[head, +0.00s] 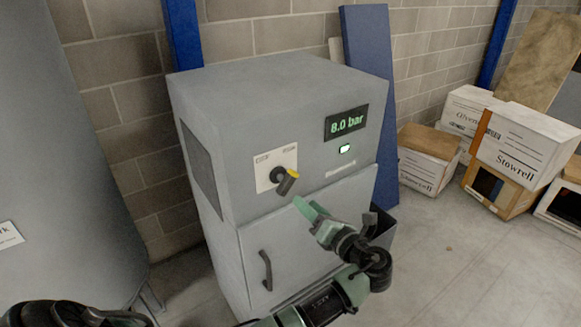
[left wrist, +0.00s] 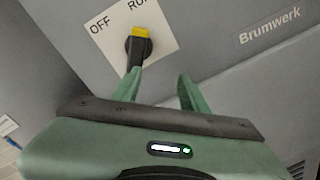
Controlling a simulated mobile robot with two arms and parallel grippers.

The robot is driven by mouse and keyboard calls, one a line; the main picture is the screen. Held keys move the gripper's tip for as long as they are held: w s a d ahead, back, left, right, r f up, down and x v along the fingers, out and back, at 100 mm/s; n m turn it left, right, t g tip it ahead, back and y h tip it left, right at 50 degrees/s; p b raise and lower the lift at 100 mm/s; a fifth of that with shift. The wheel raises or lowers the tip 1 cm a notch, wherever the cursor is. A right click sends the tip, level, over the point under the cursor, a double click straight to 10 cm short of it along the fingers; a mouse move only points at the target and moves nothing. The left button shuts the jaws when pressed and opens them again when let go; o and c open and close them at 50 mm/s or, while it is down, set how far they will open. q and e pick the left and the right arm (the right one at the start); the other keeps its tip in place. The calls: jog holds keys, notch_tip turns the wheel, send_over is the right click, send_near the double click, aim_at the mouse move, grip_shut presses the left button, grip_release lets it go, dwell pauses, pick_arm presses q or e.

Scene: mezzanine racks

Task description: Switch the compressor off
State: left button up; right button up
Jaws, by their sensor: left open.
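My left gripper (head: 308,208) is open and empty, just below and right of the switch. In the left wrist view its fingertips (left wrist: 158,76) are below the knob, the left finger nearest it. I cannot tell if they touch.
The cabinet's lower door has a black handle (head: 267,270). A large grey tank (head: 60,160) stands at the left. A blue panel (head: 370,50) leans behind the cabinet. Several cartons, including a white Stowrell box (head: 525,145), stand at the right. Floor between is clear.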

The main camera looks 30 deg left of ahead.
aim_at(291, 182)
pick_arm(q)
jog(key=shift+g+y, duration=0.3)
jog(key=shift+y, duration=0.1)
jog(key=r, duration=0.1)
jog(key=a+r, duration=0.1)
jog(key=r, duration=0.1)
jog(key=s+a+r, duration=0.1)
jog(key=shift+r+p, duration=0.3)
jog(key=shift+p, duration=0.1)
jog(key=x, duration=0.2)
jog(key=p+x, duration=0.1)
jog(key=x, duration=0.2)
jog(key=shift+w+d+f+p, duration=0.1)
jog(key=shift+w+f+p, duration=0.15)
jog(key=shift+w+p, duration=0.05)
jog(key=shift+w+a, duration=0.15)
jog(key=shift+a, duration=0.45)
pick_arm(e)
notch_tip(291, 182, up, 3)
jog(key=shift+s+d+r, duration=0.1)
jog(key=shift+s+d, duration=0.05)
pick_arm(q)
jog(key=shift+f, duration=0.1)
grip_shut()
